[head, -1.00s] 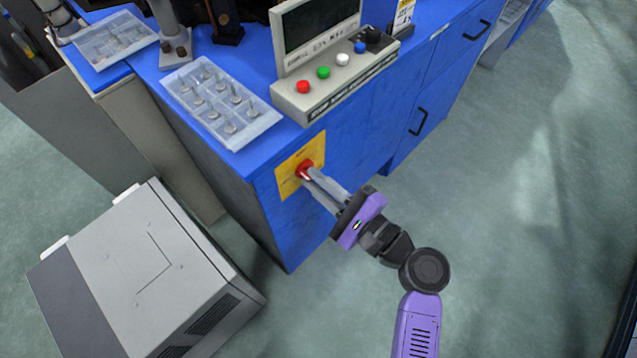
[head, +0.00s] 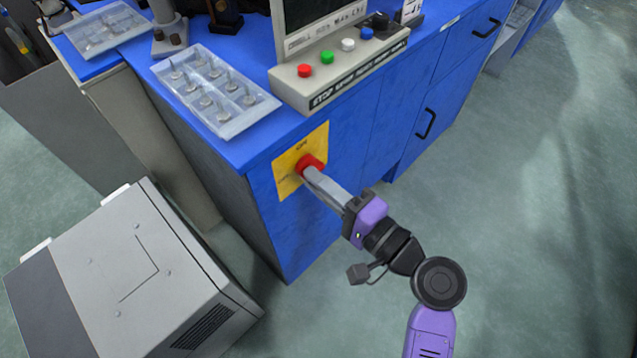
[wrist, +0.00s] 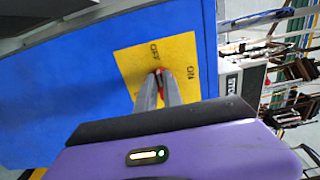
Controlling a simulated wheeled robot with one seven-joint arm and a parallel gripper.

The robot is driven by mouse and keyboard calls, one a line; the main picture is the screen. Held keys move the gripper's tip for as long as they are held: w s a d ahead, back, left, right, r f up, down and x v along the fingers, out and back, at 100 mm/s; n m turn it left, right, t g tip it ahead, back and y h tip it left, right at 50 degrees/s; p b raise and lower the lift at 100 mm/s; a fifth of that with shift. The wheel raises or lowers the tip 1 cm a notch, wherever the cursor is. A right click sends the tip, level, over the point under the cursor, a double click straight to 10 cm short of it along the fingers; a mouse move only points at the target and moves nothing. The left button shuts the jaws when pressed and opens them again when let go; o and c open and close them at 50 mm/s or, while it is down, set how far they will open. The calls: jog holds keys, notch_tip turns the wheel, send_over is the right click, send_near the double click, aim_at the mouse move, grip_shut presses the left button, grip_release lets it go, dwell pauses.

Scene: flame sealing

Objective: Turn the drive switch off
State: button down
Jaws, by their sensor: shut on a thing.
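The drive switch is a red rotary knob (head: 310,163) on a yellow plate (head: 287,180) on the front of the blue cabinet. My gripper (head: 312,174) reaches it from the lower right and is shut on the red knob. In the wrist view the yellow plate (wrist: 183,50) carries the words OFF and ON, and a little of the red knob (wrist: 161,71) shows between the fingertips (wrist: 160,75). The fingers hide most of the knob, so I cannot tell exactly where it points.
A control panel (head: 340,75) with coloured buttons and a clear tray (head: 245,122) of small parts stand on the blue cabinet (head: 300,240) above the switch. A grey machine box (head: 130,260) stands on the floor at left. The floor at right is clear.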

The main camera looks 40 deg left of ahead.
jog(key=shift+f, duration=0.1)
dwell(0.4)
jog(key=c, duration=1.5)
grip_release()
jog(key=shift+d, duration=0.1)
jog(key=d, duration=0.5)
jog(key=d+p, duration=0.1)
jog(key=d, duration=0.1)
jog(key=shift+s+d, duration=0.3)
jog(key=shift+d, duration=0.05)
